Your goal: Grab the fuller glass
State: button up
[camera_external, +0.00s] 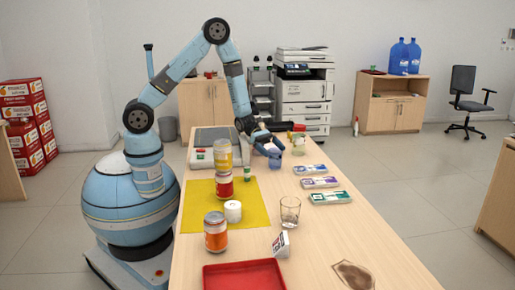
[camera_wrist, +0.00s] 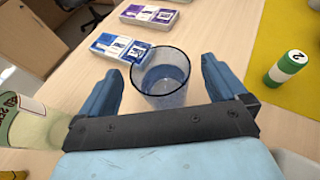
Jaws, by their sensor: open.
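A clear glass (camera_external: 290,210) stands on the counter right of the yellow mat in the external view. It looks empty or nearly so. A second, bluish glass (camera_wrist: 161,80) stands upright between the fingers of my gripper (camera_wrist: 160,82) in the wrist view. It seems to hold some liquid, but the level is hard to tell. My gripper is open, with visible gaps between the glass and both fingers.
Blue (camera_external: 308,169), purple (camera_external: 320,182) and green (camera_external: 330,197) packs lie along the right side. Stacked jars (camera_external: 223,155) and a green-white tube (camera_wrist: 286,67) stand on the yellow mat (camera_external: 262,208). A greenish jar (camera_wrist: 28,125) is close to my left finger. A red tray (camera_external: 245,276) is at the near end.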

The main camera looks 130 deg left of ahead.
aim_at(280, 156)
jog(key=x, duration=0.4)
jog(key=shift+c, duration=0.4)
jog(key=c, duration=1.2)
